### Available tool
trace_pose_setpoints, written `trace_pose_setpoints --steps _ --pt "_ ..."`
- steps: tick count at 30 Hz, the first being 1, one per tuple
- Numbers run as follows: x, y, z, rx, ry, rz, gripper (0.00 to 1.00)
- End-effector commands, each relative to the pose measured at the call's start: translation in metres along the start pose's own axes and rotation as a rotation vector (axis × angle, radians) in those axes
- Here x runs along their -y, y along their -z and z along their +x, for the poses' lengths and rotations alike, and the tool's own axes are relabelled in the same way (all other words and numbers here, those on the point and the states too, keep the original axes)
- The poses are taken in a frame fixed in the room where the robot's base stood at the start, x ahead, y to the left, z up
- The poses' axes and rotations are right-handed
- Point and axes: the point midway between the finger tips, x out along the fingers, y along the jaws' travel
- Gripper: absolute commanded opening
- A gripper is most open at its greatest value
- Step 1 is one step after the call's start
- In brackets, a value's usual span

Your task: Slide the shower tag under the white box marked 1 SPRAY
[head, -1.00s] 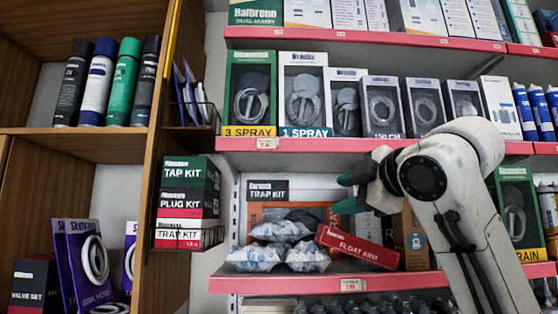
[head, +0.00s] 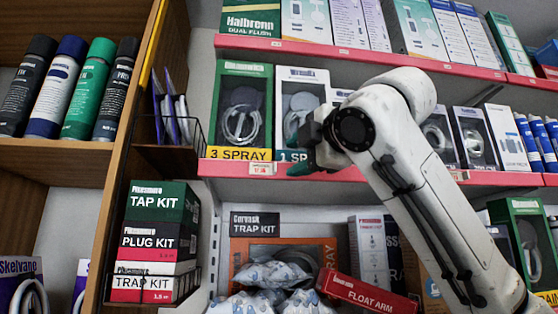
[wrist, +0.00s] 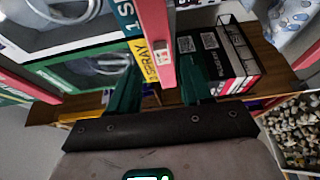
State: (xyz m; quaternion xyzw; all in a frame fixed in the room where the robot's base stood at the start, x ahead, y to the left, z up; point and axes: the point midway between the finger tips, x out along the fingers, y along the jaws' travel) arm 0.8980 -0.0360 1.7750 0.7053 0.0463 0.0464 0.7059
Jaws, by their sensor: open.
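The shower tag (head: 262,168) is a small white label on the pink shelf edge, below the right part of the green 3 SPRAY box (head: 240,105). It also shows on the pink strip in the wrist view (wrist: 162,56). My gripper (head: 296,147) is open and empty in front of that box's lower edge, right of the tag. In the wrist view its green fingers (wrist: 158,85) are spread, with the strip and tag between and beyond them.
Below the shelf are a stack of kit boxes (head: 152,242), bagged parts (head: 270,278) and a red FLOAT ARM box (head: 367,295). A wire holder (head: 172,140) hangs left of the shelf. Another tag (head: 459,175) sits further right on the same edge.

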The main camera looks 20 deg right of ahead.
Motion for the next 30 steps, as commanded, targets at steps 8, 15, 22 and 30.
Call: trace_pose_setpoints --steps 8,15,22,30 --pt "-0.002 0.000 0.048 0.000 0.003 0.002 0.49" --pt "0.000 0.000 0.065 0.000 0.000 0.001 0.49" --pt "0.001 0.000 0.067 0.000 0.000 0.001 0.49" --pt "0.000 0.000 0.066 0.000 0.000 0.001 0.29"
